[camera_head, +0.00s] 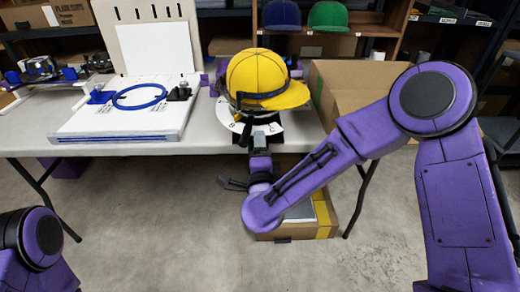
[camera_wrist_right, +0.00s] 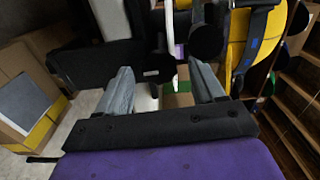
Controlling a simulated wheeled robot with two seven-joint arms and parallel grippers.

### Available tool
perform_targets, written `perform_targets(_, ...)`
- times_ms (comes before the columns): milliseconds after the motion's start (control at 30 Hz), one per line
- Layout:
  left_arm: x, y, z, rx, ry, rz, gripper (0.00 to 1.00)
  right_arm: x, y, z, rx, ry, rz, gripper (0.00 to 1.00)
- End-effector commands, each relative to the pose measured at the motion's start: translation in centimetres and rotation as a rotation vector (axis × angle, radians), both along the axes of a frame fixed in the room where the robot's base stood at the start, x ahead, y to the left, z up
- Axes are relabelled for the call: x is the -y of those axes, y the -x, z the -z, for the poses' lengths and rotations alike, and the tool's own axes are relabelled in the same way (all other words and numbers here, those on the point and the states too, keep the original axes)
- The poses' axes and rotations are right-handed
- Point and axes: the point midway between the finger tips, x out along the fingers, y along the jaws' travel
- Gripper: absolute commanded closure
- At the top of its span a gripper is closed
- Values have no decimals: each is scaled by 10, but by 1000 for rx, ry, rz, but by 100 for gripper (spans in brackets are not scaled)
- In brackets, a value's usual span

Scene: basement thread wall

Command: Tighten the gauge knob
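A yellow cap (camera_head: 262,75) sits on a cap-holding device at the table's front edge, with a white numbered dial plate (camera_head: 232,122) below it. My right gripper (camera_head: 258,128) reaches up to the front of this device, below the brim. In the right wrist view its two grey fingers (camera_wrist_right: 162,85) are apart, with no object clamped between them. A black round knob-like part (camera_wrist_right: 207,42) and another dark part (camera_wrist_right: 158,67) lie just beyond the fingers. I cannot tell which is the gauge knob, or whether a finger touches it. My left gripper is out of view.
A white board with a blue hoop (camera_head: 140,97) lies on the table (camera_head: 30,132) to the left. An open cardboard box (camera_head: 345,88) stands to the right. Another box (camera_head: 325,215) is on the floor below the device. Blue and green caps sit on the back shelf.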

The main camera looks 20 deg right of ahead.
Motion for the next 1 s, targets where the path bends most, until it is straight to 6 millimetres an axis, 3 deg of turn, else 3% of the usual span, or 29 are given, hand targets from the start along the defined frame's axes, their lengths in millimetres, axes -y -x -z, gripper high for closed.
perform_targets(267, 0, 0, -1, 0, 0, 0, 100, -3, 8, -1, 1, 1, -1, 32)
perform_targets(500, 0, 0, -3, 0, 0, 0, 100, -19, 61, -1, -1, 3, -5, 32)
perform_targets(700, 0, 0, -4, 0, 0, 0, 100, -27, 94, -1, -1, 2, -3, 32)
perform_targets(1000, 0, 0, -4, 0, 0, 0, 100, -29, 101, -1, -1, 1, 0, 32)
